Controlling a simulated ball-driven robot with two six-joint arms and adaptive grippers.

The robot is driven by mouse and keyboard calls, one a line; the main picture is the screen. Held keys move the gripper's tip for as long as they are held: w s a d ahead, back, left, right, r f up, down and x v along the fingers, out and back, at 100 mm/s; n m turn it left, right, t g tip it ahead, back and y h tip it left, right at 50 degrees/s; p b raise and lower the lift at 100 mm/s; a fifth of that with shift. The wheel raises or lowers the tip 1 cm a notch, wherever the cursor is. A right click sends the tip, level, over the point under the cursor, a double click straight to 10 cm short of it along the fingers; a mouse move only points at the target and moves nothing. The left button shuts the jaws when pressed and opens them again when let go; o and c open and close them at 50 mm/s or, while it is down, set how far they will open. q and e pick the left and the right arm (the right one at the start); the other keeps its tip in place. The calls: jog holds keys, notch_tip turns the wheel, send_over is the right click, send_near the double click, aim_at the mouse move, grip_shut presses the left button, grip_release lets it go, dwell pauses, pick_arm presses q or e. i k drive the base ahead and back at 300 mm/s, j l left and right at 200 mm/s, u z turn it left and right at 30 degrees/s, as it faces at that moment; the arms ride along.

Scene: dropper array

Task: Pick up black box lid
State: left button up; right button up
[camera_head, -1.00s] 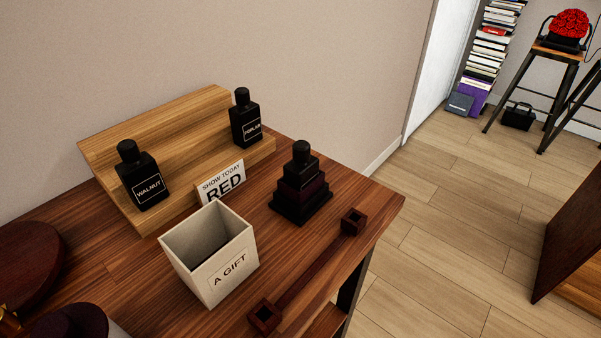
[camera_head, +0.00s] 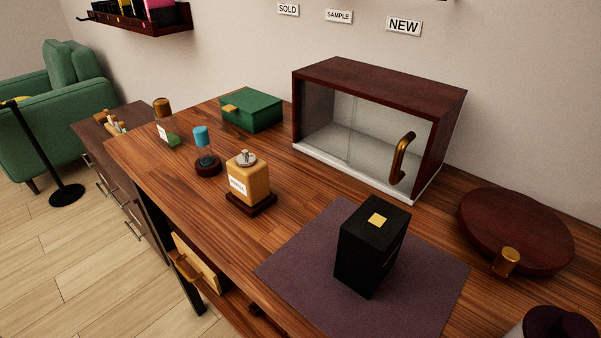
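A tall black box (camera_head: 367,257) stands upright on a dark purple-grey mat (camera_head: 310,265) on the wooden table. The lid appears to be on the box; the seam between lid and body is hard to make out. Neither of my grippers shows in the head view, and nothing touches the box.
A glass-fronted wooden cabinet (camera_head: 380,125) with a gold handle stands behind the box. A round dark wooden board (camera_head: 515,228) lies to the right.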

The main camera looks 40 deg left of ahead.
aim_at(370, 242)
jog(key=j+u, duration=0.2)
jog(key=u, duration=0.25)
jog(key=z, duration=0.5)
jog(key=k+z, duration=0.1)
jog(key=z, duration=0.85)
jog(key=k+z, duration=0.15)
jog(key=z, duration=0.3)
jog(key=j+u, duration=0.15)
jog(key=u, duration=0.3)
jog(key=j+u, duration=0.15)
jog(key=u, duration=0.35)
jog(key=j+u, duration=0.15)
jog(key=u, duration=0.3)
